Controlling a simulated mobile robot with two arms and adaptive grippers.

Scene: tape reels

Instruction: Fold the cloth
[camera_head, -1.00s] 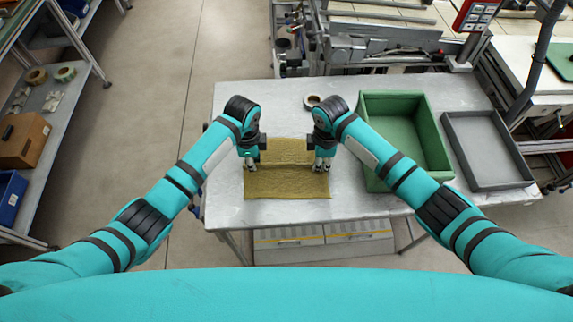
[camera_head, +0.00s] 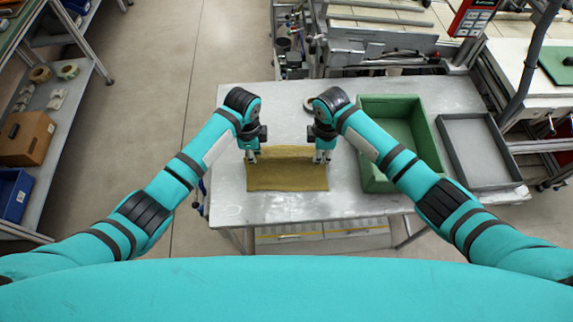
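The cloth (camera_head: 287,176) is mustard yellow and lies on the grey table (camera_head: 228,208). A crease runs across it between my two grippers, with a narrow strip (camera_head: 287,150) on the far side. My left gripper (camera_head: 251,157) points down at the cloth's far left corner and appears shut on it. My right gripper (camera_head: 321,157) points down at the far right corner and also appears shut on the cloth. The fingertips are small here, and the exact grip is hard to see.
A green open box (camera_head: 377,182) stands right of my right gripper, partly behind my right arm. A grey tray (camera_head: 483,186) lies further right. A tape reel (camera_head: 308,104) sits behind the cloth, partly hidden by my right wrist. The table is clear left of and in front of the cloth.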

